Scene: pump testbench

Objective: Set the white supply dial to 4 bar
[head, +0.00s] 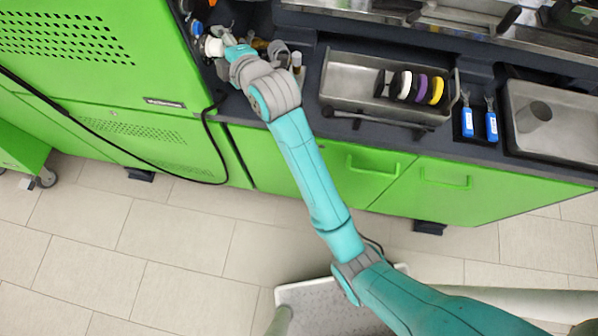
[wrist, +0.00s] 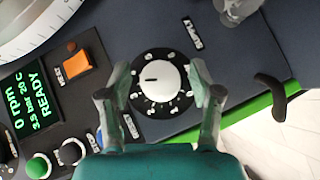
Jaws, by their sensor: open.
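The white supply dial (wrist: 160,75) sits in the middle of the wrist view, on a round black scale plate with white numbers. A dark pointer line on the dial points left in that view; the number it meets is too small to read for sure. My gripper (wrist: 160,84) is open, with one finger on each side of the dial. The fingers look apart from the dial's white face. In the head view my gripper (head: 230,44) is at the bench's left end, by the green cabinet, and the arm partly hides the panel there.
A green-lit display (wrist: 30,103) reads 0 rpm, about 3.5 bar and READY. A black lever (wrist: 270,95) is at right.

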